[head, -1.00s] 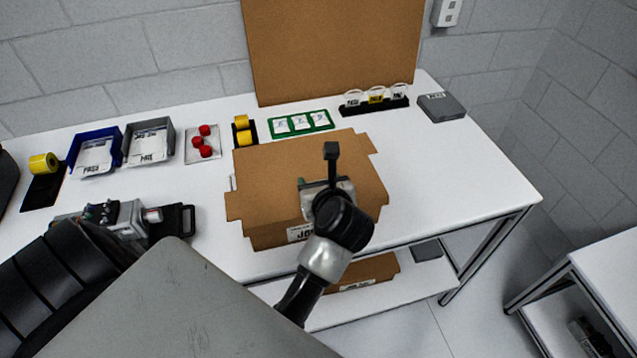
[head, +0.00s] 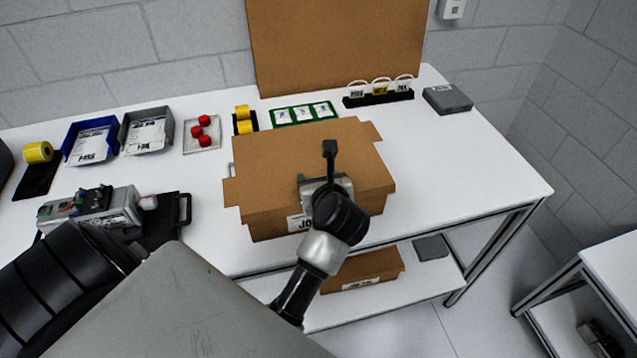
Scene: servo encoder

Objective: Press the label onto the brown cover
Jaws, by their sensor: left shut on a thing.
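A brown cardboard box stands on the white table, with its flat brown cover (head: 270,160) on top. My left gripper (head: 327,185) is over the right front part of the cover, pointing down. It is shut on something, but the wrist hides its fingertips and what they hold. I cannot tell whether it touches the cover. A white printed label (head: 299,223) shows on the box's front face, partly behind my wrist. No label shows on the bare part of the cover. My right gripper is not in view.
A device with buttons (head: 95,205) lies left of the box. Blue (head: 72,159) and grey (head: 126,148) trays, red knobs (head: 202,127), a green-framed card holder (head: 279,118) and a tag rack (head: 379,99) stand behind. The table right of the box is clear.

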